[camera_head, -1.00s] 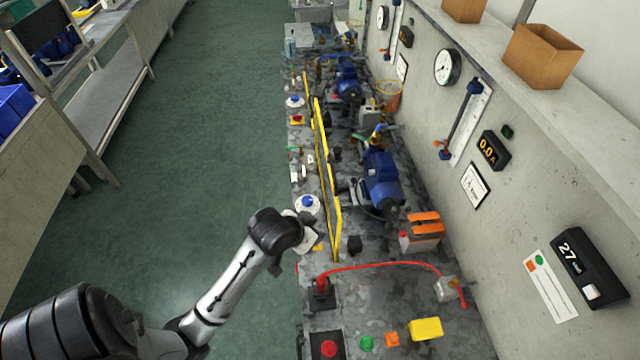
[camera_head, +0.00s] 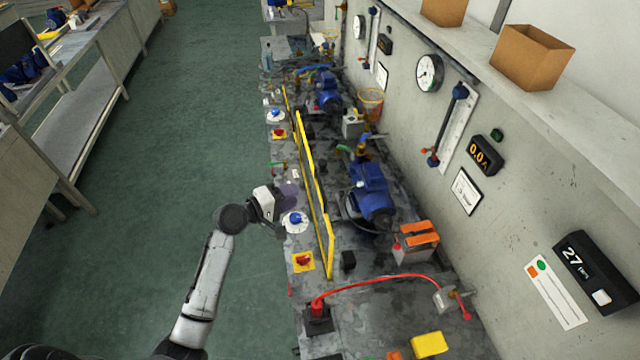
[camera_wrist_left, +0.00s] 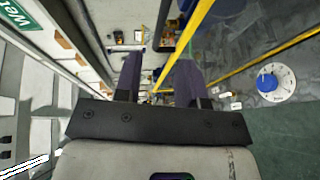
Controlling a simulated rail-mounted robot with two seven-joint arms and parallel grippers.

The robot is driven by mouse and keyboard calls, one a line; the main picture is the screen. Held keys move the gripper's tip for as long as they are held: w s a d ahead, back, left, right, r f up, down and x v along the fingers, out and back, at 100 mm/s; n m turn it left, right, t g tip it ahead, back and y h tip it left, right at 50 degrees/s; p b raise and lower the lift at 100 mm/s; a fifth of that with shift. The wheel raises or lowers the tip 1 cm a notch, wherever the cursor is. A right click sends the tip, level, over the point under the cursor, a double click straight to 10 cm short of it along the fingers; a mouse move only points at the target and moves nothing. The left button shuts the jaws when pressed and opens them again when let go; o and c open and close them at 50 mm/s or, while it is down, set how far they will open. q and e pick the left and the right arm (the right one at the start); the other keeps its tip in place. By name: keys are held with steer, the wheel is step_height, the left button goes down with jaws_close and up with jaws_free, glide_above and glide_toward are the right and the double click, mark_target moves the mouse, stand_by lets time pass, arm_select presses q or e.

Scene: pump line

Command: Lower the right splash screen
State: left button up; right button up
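The near splash screen (camera_head: 313,195) is a clear panel in a yellow frame, standing upright along the bench front. A second yellow-framed screen (camera_head: 287,103) stands farther along. I cannot tell by label which is the right one. My left gripper (camera_head: 286,196) is on the aisle side of the near screen, beside a white dial with a blue knob (camera_head: 294,222). In the left wrist view its two dark purple fingers (camera_wrist_left: 157,78) are apart with nothing held between them. Yellow frame bars (camera_wrist_left: 198,32) run behind and right of the fingers; contact is not visible. My right gripper is not in view.
Blue pumps (camera_head: 370,192) stand behind the screens. A red switch on a yellow plate (camera_head: 303,261) and a red hose (camera_head: 385,279) lie nearer. Gauges and displays line the wall at right. The green floor aisle (camera_head: 150,190) at left is clear.

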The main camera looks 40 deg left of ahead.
mark_target(320, 183)
arm_select(q)
steer(key=x, duration=1)
jaws_close()
stand_by(0.4)
